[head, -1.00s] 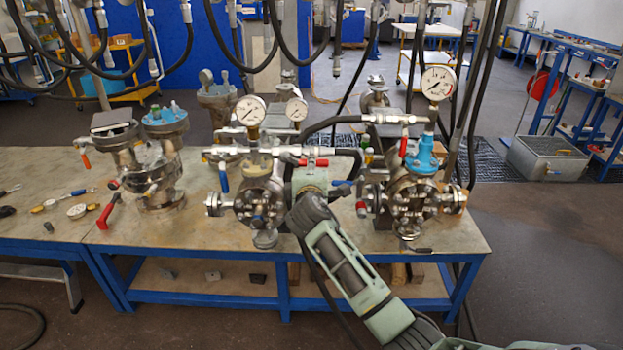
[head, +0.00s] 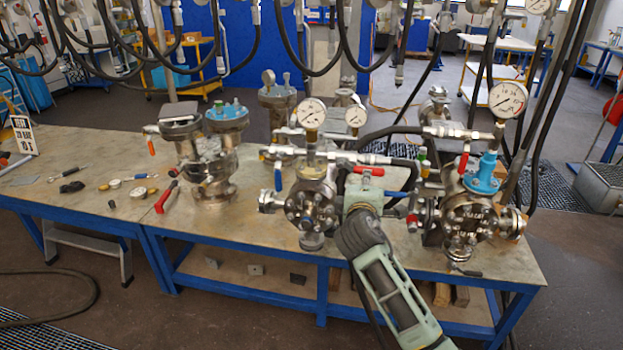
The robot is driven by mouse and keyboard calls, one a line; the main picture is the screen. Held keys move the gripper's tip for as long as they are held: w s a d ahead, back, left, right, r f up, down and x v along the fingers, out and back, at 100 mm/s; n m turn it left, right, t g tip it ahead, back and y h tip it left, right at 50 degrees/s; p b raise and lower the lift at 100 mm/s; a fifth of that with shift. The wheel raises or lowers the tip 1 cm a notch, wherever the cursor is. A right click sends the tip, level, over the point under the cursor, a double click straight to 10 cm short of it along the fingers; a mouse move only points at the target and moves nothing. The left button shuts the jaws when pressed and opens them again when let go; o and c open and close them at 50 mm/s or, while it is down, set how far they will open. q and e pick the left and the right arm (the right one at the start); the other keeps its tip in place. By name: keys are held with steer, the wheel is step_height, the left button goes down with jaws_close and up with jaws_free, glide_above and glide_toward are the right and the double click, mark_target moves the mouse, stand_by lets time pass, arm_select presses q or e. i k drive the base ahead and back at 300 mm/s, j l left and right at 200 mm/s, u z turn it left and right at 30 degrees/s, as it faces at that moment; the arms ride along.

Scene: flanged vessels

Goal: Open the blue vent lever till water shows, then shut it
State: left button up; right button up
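Two blue levers show in the head view. One blue lever (head: 278,178) hangs down at the left of the middle flanged vessel (head: 311,207). Another blue lever (head: 397,195) sticks out to the right, just beside my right gripper (head: 361,190). My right gripper is at the right side of the middle vessel, below a red lever (head: 370,171). My wrist hides its fingertips, so I cannot tell whether it touches or holds the blue lever. No water is visible. My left gripper is not in view.
The right vessel (head: 467,219) with its blue top fitting stands close to my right arm. The left vessel (head: 210,165) stands further left. A red-handled tool (head: 166,197) and small parts lie on the bench (head: 75,150). Black hoses hang above and behind.

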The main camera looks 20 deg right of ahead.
mark_target(278, 173)
steer(key=i+j, duration=0.4)
steer(key=j, duration=0.15)
steer(key=i+j, duration=0.4)
steer(key=j, duration=0.2)
